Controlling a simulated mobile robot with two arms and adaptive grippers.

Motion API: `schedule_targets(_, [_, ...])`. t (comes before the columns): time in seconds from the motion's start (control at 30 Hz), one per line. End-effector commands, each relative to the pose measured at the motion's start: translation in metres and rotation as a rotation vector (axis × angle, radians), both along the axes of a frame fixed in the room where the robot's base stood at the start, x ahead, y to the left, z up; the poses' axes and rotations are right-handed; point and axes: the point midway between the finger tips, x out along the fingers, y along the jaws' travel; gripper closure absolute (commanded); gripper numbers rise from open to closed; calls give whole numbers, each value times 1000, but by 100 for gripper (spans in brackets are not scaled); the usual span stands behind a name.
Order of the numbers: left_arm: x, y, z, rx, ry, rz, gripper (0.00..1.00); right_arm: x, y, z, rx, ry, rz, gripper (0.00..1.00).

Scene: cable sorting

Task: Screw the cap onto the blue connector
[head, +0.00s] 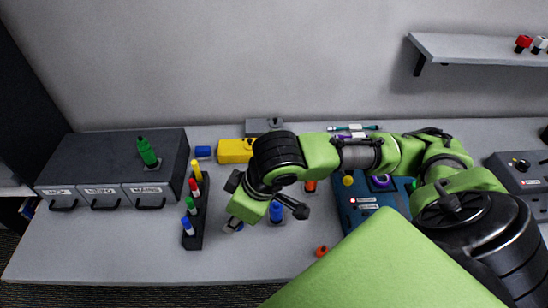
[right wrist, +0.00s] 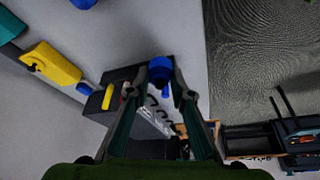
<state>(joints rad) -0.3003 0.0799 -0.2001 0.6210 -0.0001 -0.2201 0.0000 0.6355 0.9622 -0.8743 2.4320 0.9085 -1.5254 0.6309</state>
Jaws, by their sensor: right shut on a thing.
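A blue connector (head: 276,211) stands on the table, just right of my right gripper in the head view. My right gripper (head: 232,228) points down over the table, left of the connector. In the right wrist view its fingers are closed around a blue cap (right wrist: 160,72), which sits between the fingertips. In the head view the cap is mostly hidden by the gripper. The cap and connector are apart. My left gripper is not in view.
A dark rack (head: 195,242) with yellow, red, green and blue pieces stands left of my gripper. Grey drawers (head: 135,190) with a green piece on top stand at far left. A yellow box (head: 236,151) is behind, a blue case (head: 347,213) to the right. An orange piece (head: 321,251) lies near the front.

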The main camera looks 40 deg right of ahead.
Motion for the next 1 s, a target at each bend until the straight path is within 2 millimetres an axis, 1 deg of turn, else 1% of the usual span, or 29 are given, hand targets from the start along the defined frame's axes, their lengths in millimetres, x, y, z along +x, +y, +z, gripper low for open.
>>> schedule_targets(0.03, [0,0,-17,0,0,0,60,17,-4,2,3,-13,-96,87])
schedule_targets(0.1, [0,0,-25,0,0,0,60,32,-12,13,3,-10,-228,87])
schedule_targets(0.2, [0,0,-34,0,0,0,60,47,-21,27,3,-6,-377,87])
schedule_targets(0.3, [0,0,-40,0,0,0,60,55,-27,38,4,-2,-482,87])
schedule_targets(0.4, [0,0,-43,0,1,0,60,60,-31,46,2,-1,-546,87])
schedule_targets(0.5, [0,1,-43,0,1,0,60,61,-32,49,3,3,-570,87])
schedule_targets(0.73, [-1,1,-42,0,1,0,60,61,-32,49,2,4,-573,87])
schedule_targets(0.77, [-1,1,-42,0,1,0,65,61,-32,49,2,4,-573,87])
schedule_targets(0.8, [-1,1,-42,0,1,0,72,61,-32,49,2,4,-573,87])
schedule_targets(1.0, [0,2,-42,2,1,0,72,61,-32,49,2,4,-572,87])
